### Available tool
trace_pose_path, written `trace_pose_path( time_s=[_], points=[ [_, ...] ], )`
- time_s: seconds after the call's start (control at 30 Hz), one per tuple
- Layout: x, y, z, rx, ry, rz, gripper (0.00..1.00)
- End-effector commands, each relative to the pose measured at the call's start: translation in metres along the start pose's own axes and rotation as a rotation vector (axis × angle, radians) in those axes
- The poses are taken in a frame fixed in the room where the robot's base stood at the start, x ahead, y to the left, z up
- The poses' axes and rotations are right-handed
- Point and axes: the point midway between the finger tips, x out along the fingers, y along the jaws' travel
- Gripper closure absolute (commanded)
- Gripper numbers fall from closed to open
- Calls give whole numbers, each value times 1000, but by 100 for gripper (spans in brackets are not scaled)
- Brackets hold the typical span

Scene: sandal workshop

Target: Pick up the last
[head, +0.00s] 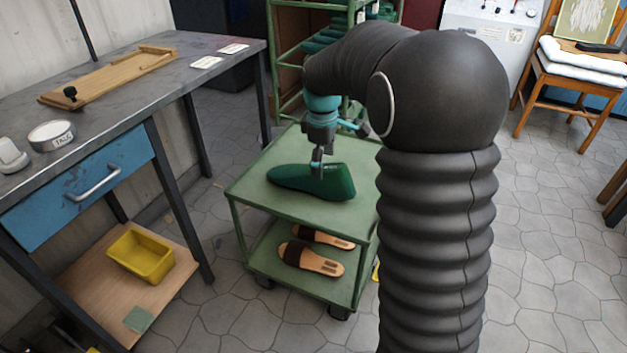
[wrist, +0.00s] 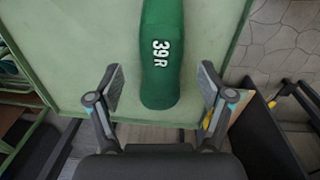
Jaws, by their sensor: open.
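The last (head: 313,183) is a dark green shoe form lying on the top of a green trolley (head: 250,190). In the wrist view the last (wrist: 161,50) runs lengthwise and bears the white mark "39 R". My gripper (head: 317,160) points down at the last in the head view. In the wrist view my gripper (wrist: 162,75) is open, with one finger on each side of the last's near end. Gaps show between both fingers and the last. The arm hides part of the trolley's right side.
Two sandals (head: 311,262) lie on the trolley's lower shelf. A workbench (head: 110,95) with a wooden board (head: 110,78) stands at left, with a yellow bin (head: 140,257) below. A green rack (head: 283,50) stands behind the trolley. Open floor (head: 540,230) lies at right.

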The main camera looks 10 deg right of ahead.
Motion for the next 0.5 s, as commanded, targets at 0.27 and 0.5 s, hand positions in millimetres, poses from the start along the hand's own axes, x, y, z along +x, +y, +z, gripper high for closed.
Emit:
trace_pose_path(
  time_s=[0.27,0.5],
  points=[
    [39,-2,0,0,-2,-2,20],
    [49,-2,-1,0,0,0,20]
  ],
)
